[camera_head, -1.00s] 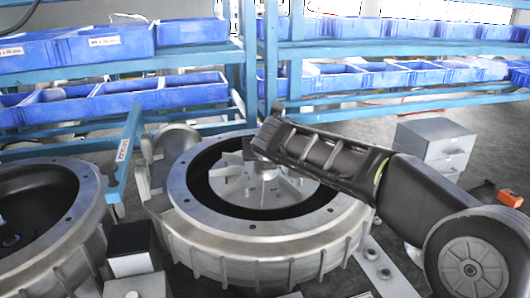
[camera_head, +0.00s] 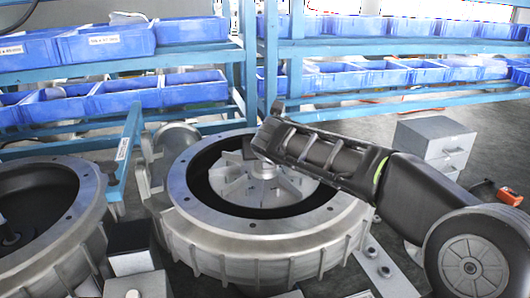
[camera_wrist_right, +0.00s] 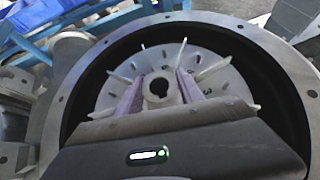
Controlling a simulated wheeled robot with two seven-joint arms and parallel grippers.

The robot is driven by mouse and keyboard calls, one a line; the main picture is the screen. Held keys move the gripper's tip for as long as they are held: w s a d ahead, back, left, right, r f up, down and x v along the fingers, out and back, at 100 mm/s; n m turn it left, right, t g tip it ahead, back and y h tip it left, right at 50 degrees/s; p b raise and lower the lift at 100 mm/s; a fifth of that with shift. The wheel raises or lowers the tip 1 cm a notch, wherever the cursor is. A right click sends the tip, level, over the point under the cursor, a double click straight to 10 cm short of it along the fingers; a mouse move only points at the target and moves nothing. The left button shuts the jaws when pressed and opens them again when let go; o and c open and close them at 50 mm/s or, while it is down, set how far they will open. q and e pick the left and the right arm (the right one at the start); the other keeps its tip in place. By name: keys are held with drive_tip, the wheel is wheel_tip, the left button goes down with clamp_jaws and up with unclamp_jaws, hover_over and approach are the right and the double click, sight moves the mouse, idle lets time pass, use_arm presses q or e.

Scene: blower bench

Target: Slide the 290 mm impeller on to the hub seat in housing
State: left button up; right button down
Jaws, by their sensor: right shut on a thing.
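The grey finned impeller (camera_head: 240,188) is inside the round opening of the metal housing (camera_head: 262,240) at the middle of the head view. In the right wrist view the impeller (camera_wrist_right: 118,92) shows radial fins and a central boss with a keyed bore. My right gripper (camera_head: 262,160) reaches over the housing rim from the right. In the wrist view its two fingers (camera_wrist_right: 160,92) stand either side of the boss, shut on it. A dark gap shows between the impeller and the housing wall. The hub seat is hidden, so I cannot tell how deep the impeller sits. My left gripper is out of view.
A black and white block (camera_head: 132,250) stands between the housings. Blue bins (camera_head: 190,88) fill the racks behind. A grey drawer cabinet (camera_head: 436,145) stands at the right.

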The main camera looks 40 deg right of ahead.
sight(265, 178)
drive_tip(key=shift+f+b, duration=2.7)
drive_tip(key=shift+f, duration=0.65)
idle(0.6)
drive_tip(key=shift+f+b, duration=0.3)
drive_tip(key=shift+f, duration=0.25)
idle(0.5)
drive_tip(key=c, duration=0.7)
unclamp_jaws()
drive_tip(key=shift+o, duration=0.2)
drive_tip(key=shift+f, duration=0.15)
drive_tip(key=shift+s+a+r, duration=0.1)
drive_tip(key=shift+s+r, duration=0.1)
drive_tip(key=shift+r, duration=0.05)
drive_tip(key=v, duration=0.7)
drive_tip(key=shift+s+a+r+b, duration=0.1)
drive_tip(key=shift+s+b, duration=0.05)
drive_tip(key=shift+b, duration=0.15)
